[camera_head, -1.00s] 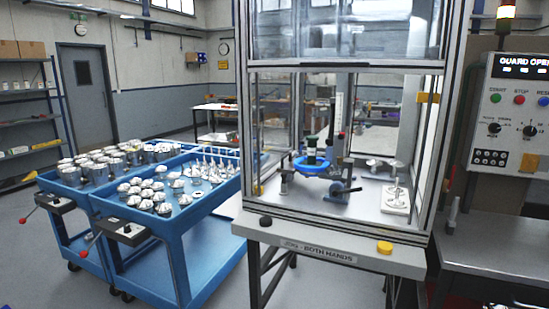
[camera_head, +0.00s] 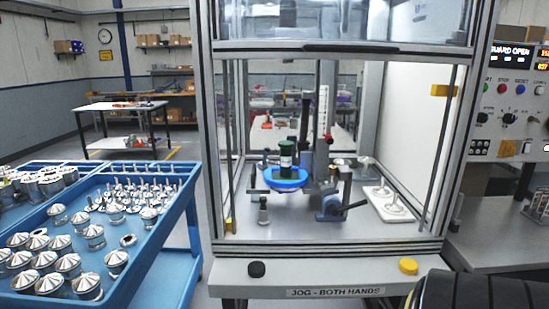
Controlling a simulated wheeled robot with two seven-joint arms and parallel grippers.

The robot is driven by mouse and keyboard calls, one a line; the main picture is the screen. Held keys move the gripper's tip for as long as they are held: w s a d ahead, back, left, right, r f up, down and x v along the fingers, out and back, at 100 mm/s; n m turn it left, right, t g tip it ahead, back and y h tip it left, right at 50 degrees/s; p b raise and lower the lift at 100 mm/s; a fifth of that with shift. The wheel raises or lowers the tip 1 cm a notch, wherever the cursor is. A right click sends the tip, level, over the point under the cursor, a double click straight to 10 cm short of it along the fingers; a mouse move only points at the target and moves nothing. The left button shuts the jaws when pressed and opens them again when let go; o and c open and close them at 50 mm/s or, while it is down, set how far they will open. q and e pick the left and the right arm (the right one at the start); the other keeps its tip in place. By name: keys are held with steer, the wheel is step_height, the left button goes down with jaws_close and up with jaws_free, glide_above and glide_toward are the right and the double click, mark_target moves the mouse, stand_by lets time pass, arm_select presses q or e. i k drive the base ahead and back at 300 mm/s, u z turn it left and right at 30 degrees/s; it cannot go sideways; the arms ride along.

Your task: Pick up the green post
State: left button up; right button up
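The green post (camera_head: 287,150) stands upright inside the guarded machine. It has a dark green top and a paler band below. It rises from the middle of a round blue fixture (camera_head: 286,184). Neither of my grippers is in view. A black ribbed part, which looks like one of my arm links, shows at the lower right corner, well apart from the post.
The machine's front opening is clear below the raised guard (camera_head: 350,47). Frame uprights flank it. A white plate (camera_head: 388,206) with metal parts lies farther right. A blue cart (camera_head: 150,262) with metal housings stands left.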

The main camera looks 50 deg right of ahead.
mark_target(286, 173)
steer(key=z, duration=0.8)
steer(key=i, duration=1.15)
steer(key=z, duration=1.2)
